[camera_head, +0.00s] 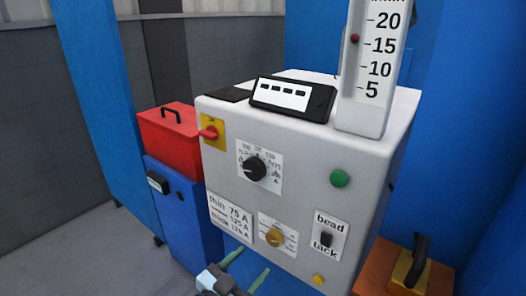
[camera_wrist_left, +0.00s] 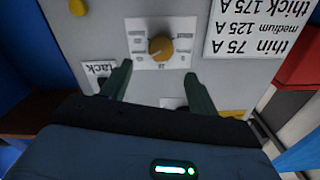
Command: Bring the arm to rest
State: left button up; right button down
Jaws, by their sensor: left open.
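My left gripper (camera_head: 247,267) shows at the bottom of the head view, low in front of the grey control box (camera_head: 222,165). Its two green fingers are apart, with nothing between them. In the left wrist view the open fingers (camera_wrist_left: 158,82) point at the panel, which appears upside down. The yellow knob (camera_wrist_left: 160,47) lies just beyond the fingertips there; in the head view this knob (camera_head: 274,238) is above and right of the gripper. I cannot tell the exact gap to the panel. My right gripper is in neither view.
A flow gauge (camera_head: 376,60) rises on top. A red toolbox (camera_head: 170,134) stands left, an orange block (camera_head: 402,272) right.

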pick_arm(q)
jog(key=s+a+f+n+g+y+p, duration=0.1)
jog(key=s+a+f+n+y+p, duration=0.15)
jog(key=s+p, duration=0.55)
jog(key=s+a+f+n+g+y+p, duration=0.1)
jog(key=s+a+f+n+y+p, duration=0.2)
jog(key=s, duration=0.9)
jog(key=s+a+r+g+y+p, duration=0.1)
jog(key=s+a+r+p, duration=0.1)
jog(key=s, duration=0.5)
jog(key=s+a+r+n+g+y+p, duration=0.1)
jog(key=s+a+r+p, duration=0.1)
jog(key=s+a+p, duration=0.2)
jog(key=s+a+r+n+g+y+p, duration=0.1)
jog(key=s+a+p, duration=0.3)
jog(key=s, duration=0.6)
jog(key=shift+r+g+p, duration=0.4)
jog(key=shift+r+p, duration=0.35)
jog(key=shift+p, duration=0.5)
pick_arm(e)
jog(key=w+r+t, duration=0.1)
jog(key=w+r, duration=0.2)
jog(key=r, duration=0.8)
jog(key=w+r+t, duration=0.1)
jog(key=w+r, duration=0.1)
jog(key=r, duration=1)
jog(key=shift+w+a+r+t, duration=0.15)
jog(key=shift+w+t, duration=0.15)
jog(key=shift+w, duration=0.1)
